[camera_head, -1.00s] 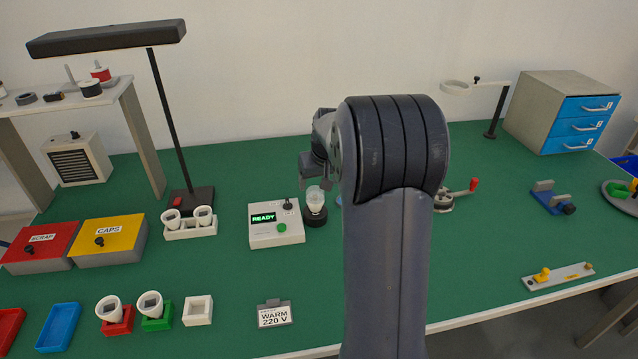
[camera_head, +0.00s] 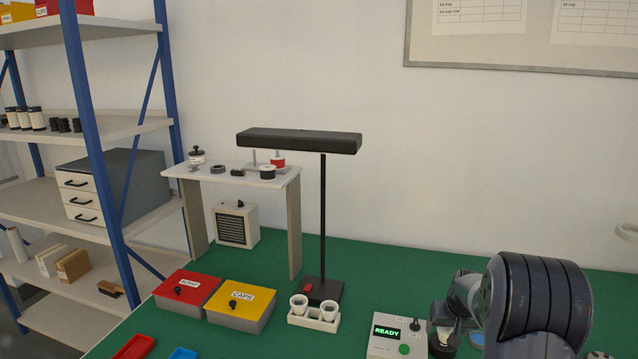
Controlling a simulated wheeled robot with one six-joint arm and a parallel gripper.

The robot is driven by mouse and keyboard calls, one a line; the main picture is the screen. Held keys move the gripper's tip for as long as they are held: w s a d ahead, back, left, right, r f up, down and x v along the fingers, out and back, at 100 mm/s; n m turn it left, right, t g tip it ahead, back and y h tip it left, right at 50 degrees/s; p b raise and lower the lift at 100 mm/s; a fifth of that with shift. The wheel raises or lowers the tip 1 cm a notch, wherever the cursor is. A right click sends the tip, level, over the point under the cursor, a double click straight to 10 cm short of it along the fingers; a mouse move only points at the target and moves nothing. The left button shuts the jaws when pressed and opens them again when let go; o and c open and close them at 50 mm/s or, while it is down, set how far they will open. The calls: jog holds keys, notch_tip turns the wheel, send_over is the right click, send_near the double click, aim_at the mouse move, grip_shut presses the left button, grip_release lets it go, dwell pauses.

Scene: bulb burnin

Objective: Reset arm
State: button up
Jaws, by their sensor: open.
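My arm (camera_head: 535,305) stands at the lower right of the head view. Its upper link and elbow show, and the wrist reaches down behind it. My gripper (camera_head: 445,318) is small and partly hidden at the wrist's end, beside the tester box (camera_head: 398,335) that reads READY in green. A dark round socket (camera_head: 442,345) shows just below the gripper. I cannot make out a bulb in it now, and I see nothing held between the fingers.
A tall blue-posted rack (camera_head: 95,150) fills the left.

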jog(key=shift+w+f, duration=0.15)
jog(key=shift+f, duration=0.15)
jog(key=shift+r, duration=0.25)
